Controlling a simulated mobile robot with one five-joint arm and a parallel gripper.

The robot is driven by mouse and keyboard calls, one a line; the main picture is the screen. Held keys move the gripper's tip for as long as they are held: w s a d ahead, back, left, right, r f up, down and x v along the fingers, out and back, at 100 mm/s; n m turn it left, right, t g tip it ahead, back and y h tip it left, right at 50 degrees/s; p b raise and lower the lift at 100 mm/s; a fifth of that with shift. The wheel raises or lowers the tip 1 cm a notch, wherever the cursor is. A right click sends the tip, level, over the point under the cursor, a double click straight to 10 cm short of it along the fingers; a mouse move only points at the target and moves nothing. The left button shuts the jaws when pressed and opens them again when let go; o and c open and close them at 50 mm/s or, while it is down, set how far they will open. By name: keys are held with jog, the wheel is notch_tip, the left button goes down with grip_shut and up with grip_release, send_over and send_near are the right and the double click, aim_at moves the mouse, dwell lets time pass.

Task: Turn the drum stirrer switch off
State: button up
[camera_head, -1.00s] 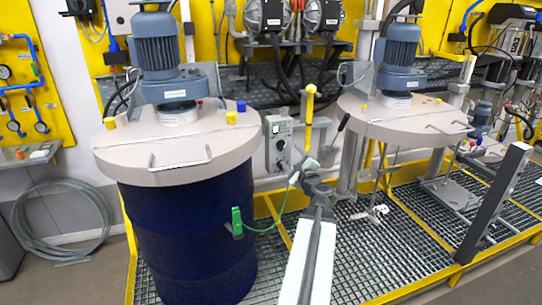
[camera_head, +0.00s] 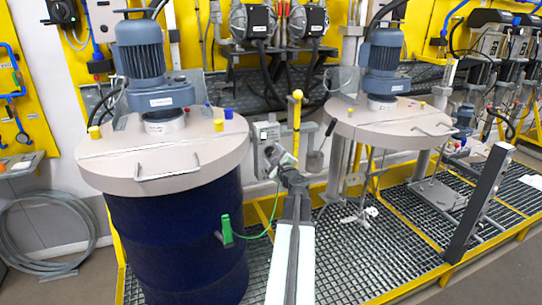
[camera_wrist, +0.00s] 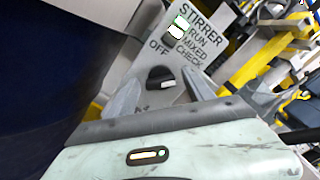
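The grey stirrer switch panel (camera_wrist: 206,48) fills the upper middle of the wrist view, with the words STIRRER, RUN, MIXED, CHECK and OFF. Its black rotary knob (camera_wrist: 160,77) has a white mark on its right-hand end. OFF is printed to the knob's upper left. My gripper (camera_wrist: 159,86) is open, one finger on each side of the knob; I cannot tell whether they touch it. In the head view my gripper (camera_head: 277,160) is in front of the panel (camera_head: 267,133) and hides its lower part.
A dark blue drum (camera_head: 180,245) with a stirrer motor (camera_head: 140,48) stands close on the left. A green clip (camera_head: 226,230) with a green cable is on its side. A second lidded stirrer (camera_head: 385,122) stands right, above yellow-edged grating (camera_head: 345,245).

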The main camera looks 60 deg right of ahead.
jog(key=c, duration=1.1)
jog(key=shift+c, duration=0.2)
jog(key=shift+n, duration=0.3)
jog(key=n, duration=0.3)
jog(key=shift+f, duration=0.1)
jog(key=n, duration=0.5)
jog(key=shift+f, duration=0.1)
jog(key=n, duration=0.3)
jog(key=shift+f+n+b, duration=0.1)
jog(key=shift+n+b, duration=0.2)
jog(key=shift+n, duration=1.9)
